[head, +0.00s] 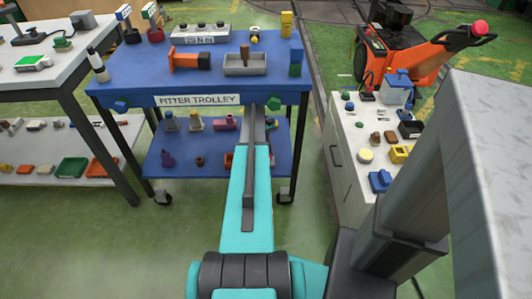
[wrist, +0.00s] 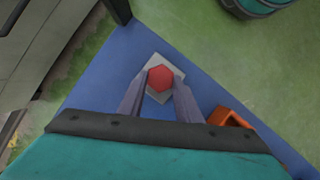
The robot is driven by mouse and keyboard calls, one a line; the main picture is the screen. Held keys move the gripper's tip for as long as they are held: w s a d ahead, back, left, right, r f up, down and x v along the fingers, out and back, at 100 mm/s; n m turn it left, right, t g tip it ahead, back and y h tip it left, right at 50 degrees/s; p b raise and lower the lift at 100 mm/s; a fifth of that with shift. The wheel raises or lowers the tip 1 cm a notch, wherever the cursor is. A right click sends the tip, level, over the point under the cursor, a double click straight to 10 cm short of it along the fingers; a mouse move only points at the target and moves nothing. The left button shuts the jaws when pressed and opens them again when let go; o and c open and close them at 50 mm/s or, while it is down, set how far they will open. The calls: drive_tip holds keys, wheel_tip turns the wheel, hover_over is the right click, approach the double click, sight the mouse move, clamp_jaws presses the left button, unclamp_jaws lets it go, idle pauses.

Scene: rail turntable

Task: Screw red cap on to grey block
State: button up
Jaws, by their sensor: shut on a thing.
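The red cap (wrist: 160,78) is six-sided and sits between the fingertips of my gripper (wrist: 160,84) in the wrist view. My gripper is shut on it, with one finger on each side. The light grey block (wrist: 154,61) shows directly beneath the cap, its corners sticking out around it, on a blue surface. From above I cannot tell whether the cap touches the block or how far it is screwed on. In the head view my arm hides the cap, the block and my fingers.
An orange part (wrist: 229,117) lies right of my gripper on the blue surface. The blue fitter trolley (head: 130,75) has a crowded upper deck and several parts on its lower shelf (head: 215,170). A white cabinet (head: 347,150) stands right, a grey table (head: 60,65) left.

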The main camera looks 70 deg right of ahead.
drive_tip(key=shift+s+d+r+m, duration=0.15)
drive_tip(key=shift+m, duration=0.15)
drive_tip(key=shift+s+d+m+t+y+p, duration=0.1)
drive_tip(key=shift+m+t+y+p, duration=0.35)
drive_tip(key=shift+m, duration=0.9)
drive_tip(key=shift+s+m+t+y+p, duration=0.1)
drive_tip(key=shift+m+t+y+p, duration=0.15)
drive_tip(key=shift+m+t+p, duration=0.75)
drive_tip(key=shift+m+g+b, duration=0.25)
drive_tip(key=shift+g+b, duration=0.05)
drive_tip(key=shift+g, duration=0.15)
drive_tip(key=o, duration=1.2)
drive_tip(key=shift+c, duration=0.2)
drive_tip(key=shift+o, duration=0.4)
drive_tip(key=shift+w, duration=0.1)
